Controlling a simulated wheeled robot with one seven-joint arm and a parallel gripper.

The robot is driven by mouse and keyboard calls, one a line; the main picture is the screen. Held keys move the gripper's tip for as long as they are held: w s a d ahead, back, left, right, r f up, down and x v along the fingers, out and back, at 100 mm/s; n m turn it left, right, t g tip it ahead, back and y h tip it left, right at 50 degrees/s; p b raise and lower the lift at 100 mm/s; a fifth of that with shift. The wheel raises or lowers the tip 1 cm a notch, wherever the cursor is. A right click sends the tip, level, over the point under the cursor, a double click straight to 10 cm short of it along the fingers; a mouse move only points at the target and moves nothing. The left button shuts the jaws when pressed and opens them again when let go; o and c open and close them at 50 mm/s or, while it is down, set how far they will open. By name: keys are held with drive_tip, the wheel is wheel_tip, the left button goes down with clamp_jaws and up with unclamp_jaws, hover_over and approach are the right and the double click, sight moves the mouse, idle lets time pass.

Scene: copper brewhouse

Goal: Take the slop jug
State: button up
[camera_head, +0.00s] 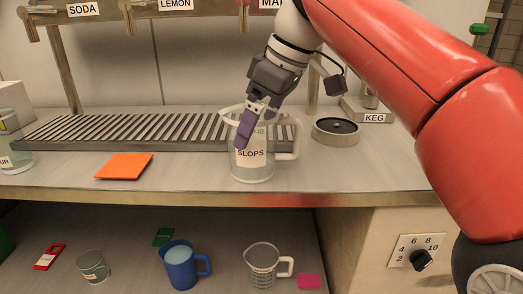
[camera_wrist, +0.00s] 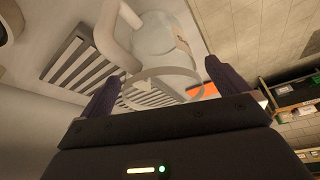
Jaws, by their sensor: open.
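The slop jug (camera_head: 252,172) is a clear jug with a white "SLOPS" label, upright on the counter near its front edge. Its handle (camera_head: 287,143) points right. My gripper (camera_head: 243,137) comes down from above at the jug's rim, and its purple finger overlaps the jug's upper left part in the head view. I cannot tell whether that finger is in front of the wall or inside. In the wrist view my gripper (camera_wrist: 161,72) is open, with the fingers apart and the jug's rim (camera_wrist: 160,75) showing between and beyond them. Nothing is held.
A slatted drip tray (camera_head: 120,128) lies behind the jug. An orange mat (camera_head: 125,166) lies to the left, and another clear vessel (camera_head: 14,150) stands at the left edge. A round keg stand (camera_head: 336,131) is to the right. A blue jug (camera_head: 181,267) and a clear measuring jug (camera_head: 262,266) stand below.

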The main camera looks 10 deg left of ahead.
drive_tip(key=shift+x, duration=1.2)
drive_tip(key=c, duration=1)
drive_tip(key=shift+r, duration=0.1)
drive_tip(key=shift+r+p, duration=0.7)
drive_tip(key=shift+r, duration=4.25)
